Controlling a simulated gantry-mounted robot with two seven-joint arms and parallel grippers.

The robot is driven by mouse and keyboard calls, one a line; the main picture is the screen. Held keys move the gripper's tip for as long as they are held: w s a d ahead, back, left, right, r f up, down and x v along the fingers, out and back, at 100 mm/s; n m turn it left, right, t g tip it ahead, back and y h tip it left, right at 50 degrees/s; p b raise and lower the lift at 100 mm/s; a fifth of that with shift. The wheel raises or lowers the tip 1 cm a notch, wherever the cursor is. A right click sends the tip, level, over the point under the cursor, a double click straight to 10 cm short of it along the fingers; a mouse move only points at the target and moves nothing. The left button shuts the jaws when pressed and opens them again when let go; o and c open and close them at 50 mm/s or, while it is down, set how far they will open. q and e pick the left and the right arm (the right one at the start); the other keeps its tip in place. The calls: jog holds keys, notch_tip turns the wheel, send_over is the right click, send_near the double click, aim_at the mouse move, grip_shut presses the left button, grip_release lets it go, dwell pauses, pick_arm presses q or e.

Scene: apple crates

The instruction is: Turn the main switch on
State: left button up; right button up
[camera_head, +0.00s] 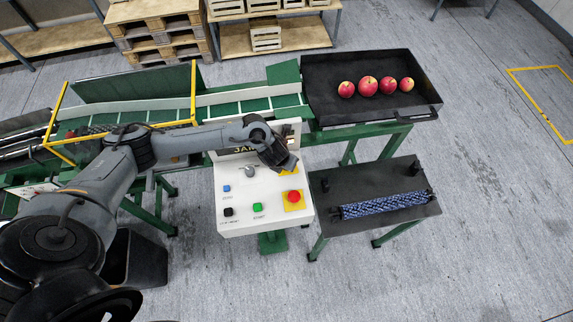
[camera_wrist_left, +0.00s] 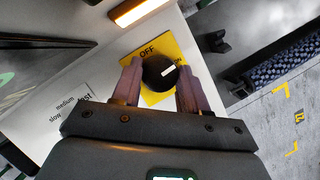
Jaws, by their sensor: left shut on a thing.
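The main switch is a round black knob (camera_wrist_left: 158,75) with a white mark, on a yellow plate (camera_wrist_left: 143,53) lettered OFF and ON. The white mark lies on the knob's right side, towards the ON lettering. My left gripper (camera_wrist_left: 160,82) has one finger on each side of the knob and is shut on it. In the head view my left gripper (camera_head: 287,163) is over the upper right of the white control panel (camera_head: 235,190); it hides the knob there, with only some yellow plate showing. My right gripper is in neither view.
The panel also carries a red emergency button (camera_head: 294,197), a green button (camera_head: 257,207), a blue button (camera_head: 226,188) and a grey dial (camera_head: 247,172). A black tray (camera_head: 330,105) with several apples and a dark table (camera_head: 340,187) with a blue patterned roller stand right.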

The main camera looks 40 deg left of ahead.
pick_arm(q)
jog(key=shift+m+h+b, duration=0.3)
jog(key=shift+m+b, duration=0.2)
jog(key=o, duration=1)
jog(key=p+v, duration=0.1)
jog(key=v, duration=0.9)
jog(key=shift+s+r, duration=0.2)
jog(key=shift+r, duration=0.15)
